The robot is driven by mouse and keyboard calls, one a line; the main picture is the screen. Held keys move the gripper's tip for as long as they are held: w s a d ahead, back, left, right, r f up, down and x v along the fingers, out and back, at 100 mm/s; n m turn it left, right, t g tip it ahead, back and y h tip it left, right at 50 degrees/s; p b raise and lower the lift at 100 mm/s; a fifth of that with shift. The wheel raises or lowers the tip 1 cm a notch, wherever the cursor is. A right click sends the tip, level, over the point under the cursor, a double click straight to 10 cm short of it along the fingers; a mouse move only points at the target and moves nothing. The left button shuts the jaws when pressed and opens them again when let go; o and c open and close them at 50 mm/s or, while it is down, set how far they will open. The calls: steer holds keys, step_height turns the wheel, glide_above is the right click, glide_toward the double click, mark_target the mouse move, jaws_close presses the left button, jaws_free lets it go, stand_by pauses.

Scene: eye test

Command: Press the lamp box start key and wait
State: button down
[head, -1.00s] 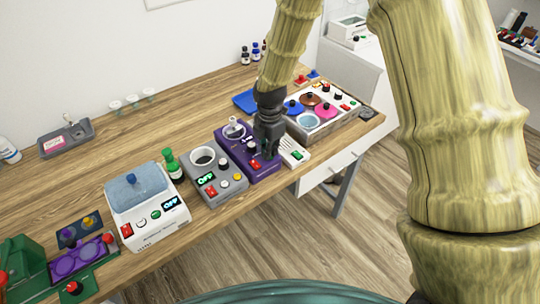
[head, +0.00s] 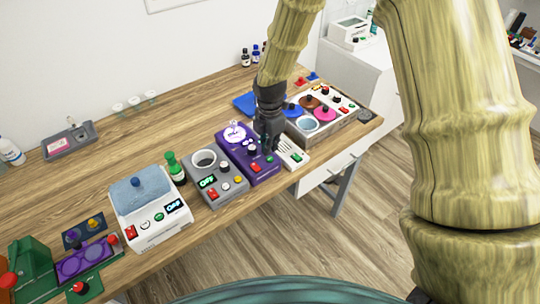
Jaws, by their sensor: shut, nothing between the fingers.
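A purple box (head: 262,172) stands near the table's front edge. I take it for the lamp box, though no label is readable. Its round top part (head: 235,133) looks bright white and violet. Its front has a black knob (head: 252,149), a red key (head: 256,167) and a green key (head: 270,158). My gripper (head: 270,148) is shut and empty, pointing down at the box's right side, just above the green key. The green key shows below the fingertips, so they look apart from it. The gripper hides part of the box's right side.
A small white box (head: 293,157) with a green key is close on the right. A grey device (head: 228,192) reading OFF stands close on the left, then a white device (head: 150,238). A tray of coloured discs (head: 338,127) is farther right.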

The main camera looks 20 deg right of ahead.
step_height(320, 180, up, 4)
steer(key=p, duration=0.3)
steer(key=shift+r, duration=0.2)
stand_by(0.5)
